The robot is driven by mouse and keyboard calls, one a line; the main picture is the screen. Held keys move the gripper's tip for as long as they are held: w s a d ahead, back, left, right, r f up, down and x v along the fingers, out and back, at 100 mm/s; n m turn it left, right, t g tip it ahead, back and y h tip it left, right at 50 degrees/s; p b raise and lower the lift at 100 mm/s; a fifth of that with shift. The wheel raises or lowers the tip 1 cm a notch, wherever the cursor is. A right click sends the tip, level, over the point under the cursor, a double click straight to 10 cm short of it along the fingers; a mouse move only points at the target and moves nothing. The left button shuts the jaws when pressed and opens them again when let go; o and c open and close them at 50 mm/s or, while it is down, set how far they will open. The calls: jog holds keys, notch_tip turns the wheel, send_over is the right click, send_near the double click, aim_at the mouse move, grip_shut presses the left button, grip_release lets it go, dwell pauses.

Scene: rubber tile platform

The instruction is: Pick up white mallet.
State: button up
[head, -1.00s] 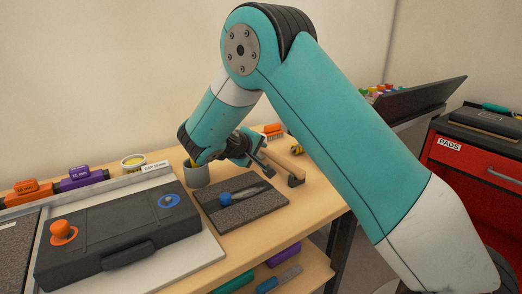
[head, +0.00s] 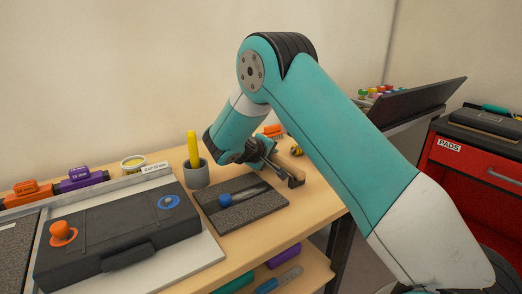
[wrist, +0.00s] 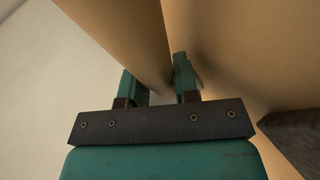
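I cannot make out a white mallet head in either view. A tan wooden bar (head: 291,163), possibly a handle, lies on the bench beside my gripper (head: 273,165) in the head view, with a dark block at its near end. My arm hides part of it. In the wrist view, the two teal fingers of my gripper (wrist: 158,85) stand apart. A blurred tan shape (wrist: 120,25) runs from the top toward the gap between them. I cannot tell whether it touches either finger.
A dark mat (head: 262,208) with a blue-handled tool (head: 225,200) lies in front. A black case (head: 110,240) sits on a tray at left. A red cabinet (head: 470,170) is at right.

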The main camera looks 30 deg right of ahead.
grip_shut()
jog(key=shift+r, duration=0.55)
notch_tip(320, 180, up, 19)
jog(key=p, duration=0.2)
jog(key=shift+o, duration=0.3)
grip_release()
grip_shut()
